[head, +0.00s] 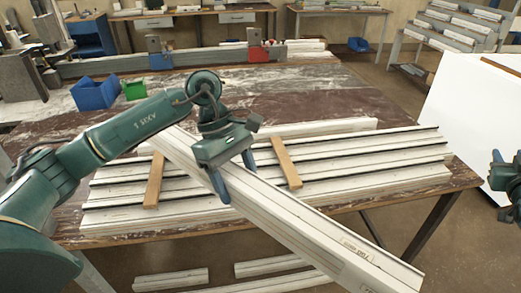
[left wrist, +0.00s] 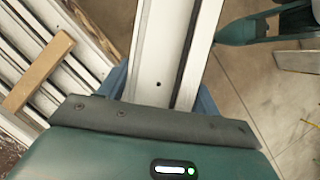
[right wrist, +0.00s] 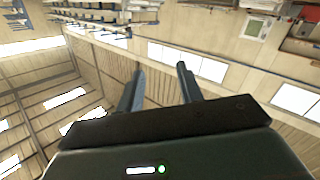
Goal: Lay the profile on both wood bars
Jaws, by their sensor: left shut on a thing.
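The white profile (head: 300,228) is held slantwise above the table, from back left to front right. Its front end sticks out past the table edge. My left gripper (head: 234,178) is shut on it partway along, and its fingers straddle it in the left wrist view (left wrist: 160,95). The left wood bar (head: 153,182) and right wood bar (head: 287,164) lie across a row of profiles on the table. The profile's back end overlaps the left bar's far end in the head view; I cannot tell whether they touch. My right gripper (right wrist: 160,68) is open and empty.
Several white profiles (head: 400,165) lie side by side on the table under the bars. Blue (head: 95,93) and green (head: 135,89) bins stand at the back left. A large white panel (head: 475,120) stands at the right. More profiles (head: 172,280) lie below the table's front.

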